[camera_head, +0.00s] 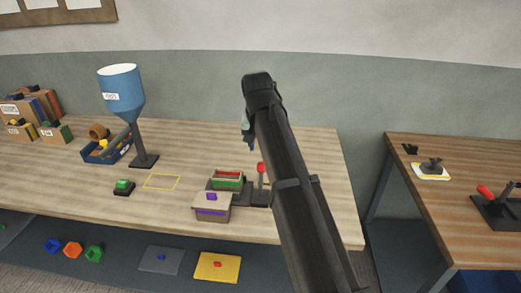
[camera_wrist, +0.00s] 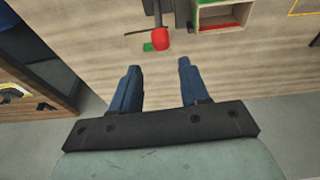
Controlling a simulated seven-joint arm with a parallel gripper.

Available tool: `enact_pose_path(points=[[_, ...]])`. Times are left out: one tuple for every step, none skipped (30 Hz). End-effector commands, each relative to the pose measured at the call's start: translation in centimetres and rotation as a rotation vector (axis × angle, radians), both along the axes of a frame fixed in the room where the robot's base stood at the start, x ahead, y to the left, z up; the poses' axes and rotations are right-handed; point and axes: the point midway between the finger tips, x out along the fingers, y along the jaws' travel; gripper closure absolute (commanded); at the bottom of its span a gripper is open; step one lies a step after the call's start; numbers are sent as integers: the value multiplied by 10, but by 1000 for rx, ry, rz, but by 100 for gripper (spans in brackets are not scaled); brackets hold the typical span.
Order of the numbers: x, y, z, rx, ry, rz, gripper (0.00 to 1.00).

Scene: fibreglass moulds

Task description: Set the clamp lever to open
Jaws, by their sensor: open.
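A lever with a red knob (camera_head: 261,168) stands on the long wooden table, beside a small open box. In the head view my arm partly covers its base. The red knob (camera_wrist: 160,38) also shows in the wrist view, close to a small green patch (camera_wrist: 148,47). My gripper (camera_wrist: 157,72) is open and empty, its blue fingers apart. The knob lies beyond the fingertips, roughly in line with the gap between them, and is not touched. In the head view the gripper (camera_head: 246,128) is mostly hidden behind my arm, above the table.
A blue hopper (camera_head: 122,90) stands farther left. Another red-handled device (camera_head: 488,194) is on the separate right table. The table's back right is clear.

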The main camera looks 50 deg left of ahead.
Motion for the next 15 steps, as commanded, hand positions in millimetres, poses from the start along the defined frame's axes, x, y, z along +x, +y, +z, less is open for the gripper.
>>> enact_pose_path(points=[[-5, -7, -8, 3, -29, 25, 60], [-6, -10, -13, 7, -58, 46, 63], [-9, -15, -22, 11, -107, 86, 66], [-11, -20, -28, 13, -152, 121, 69], [-14, -25, -34, 16, -204, 164, 72], [-18, -33, -43, 16, -282, 227, 76], [-21, -39, -49, 13, -346, 280, 79], [-25, -45, -54, 10, -415, 336, 82], [-30, -53, -60, 0, -508, 413, 86], [-33, -59, -63, -11, -577, 472, 88], [-38, -64, -65, -21, -648, 531, 91], [-44, -71, -67, -40, -739, 609, 95], [-50, -77, -68, -56, -805, 667, 98], [-56, -81, -68, -70, -869, 723, 100], [-63, -87, -68, -93, -952, 793, 100]])
